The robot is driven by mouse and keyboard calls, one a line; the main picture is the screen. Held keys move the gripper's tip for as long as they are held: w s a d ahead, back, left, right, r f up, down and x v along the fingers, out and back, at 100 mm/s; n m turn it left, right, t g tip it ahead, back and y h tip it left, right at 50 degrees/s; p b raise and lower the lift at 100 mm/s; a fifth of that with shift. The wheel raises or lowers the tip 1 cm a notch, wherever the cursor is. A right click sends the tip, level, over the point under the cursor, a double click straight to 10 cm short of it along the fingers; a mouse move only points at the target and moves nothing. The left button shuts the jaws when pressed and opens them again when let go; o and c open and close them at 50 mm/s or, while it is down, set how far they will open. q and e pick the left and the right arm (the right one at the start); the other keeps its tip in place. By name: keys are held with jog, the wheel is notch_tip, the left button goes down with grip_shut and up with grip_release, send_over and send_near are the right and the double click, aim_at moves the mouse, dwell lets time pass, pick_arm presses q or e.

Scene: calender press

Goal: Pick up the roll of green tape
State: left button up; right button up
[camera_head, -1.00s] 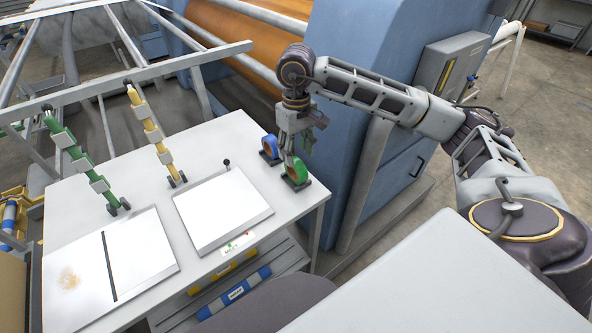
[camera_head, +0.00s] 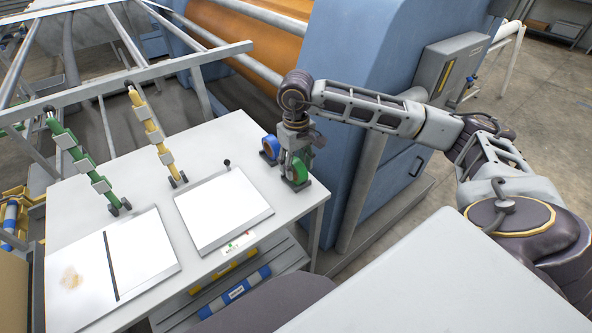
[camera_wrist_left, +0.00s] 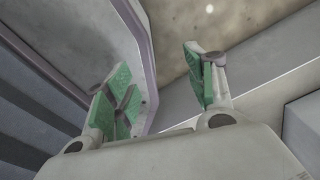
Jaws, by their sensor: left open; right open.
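The roll of green tape (camera_head: 299,171) stands upright on a dark holder at the right end of the white table (camera_head: 231,142), in the head view. My right gripper (camera_head: 295,163) points down right at the green roll and partly covers it. Its fingers are open; whether they touch the roll I cannot tell. A blue tape roll (camera_head: 270,147) stands on its own holder just behind and to the left. My left gripper (camera_wrist_left: 160,90) shows only in the left wrist view, open, with green pads and nothing between them.
Two white boards (camera_head: 222,210) lie on the table, with a small black knob (camera_head: 227,163) near one. Green (camera_head: 85,165) and yellow (camera_head: 152,133) tools lean at the back. The blue machine (camera_head: 355,60) stands close behind the right arm.

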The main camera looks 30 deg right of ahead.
aim_at(296, 172)
notch_tip(296, 172, down, 3)
jog(key=shift+r+p, duration=0.1)
jog(key=shift+p, duration=0.2)
jog(key=shift+f, duration=0.4)
pick_arm(q)
jog(key=shift+s+d+r, duration=0.15)
jog(key=shift+d+r, duration=0.05)
jog(key=shift+d, duration=0.3)
jog(key=shift+s+d+r, duration=0.15)
jog(key=shift+d+r, duration=0.05)
jog(key=shift+d, duration=0.3)
jog(key=shift+a, duration=0.9)
pick_arm(e)
jog(key=c, duration=1.1)
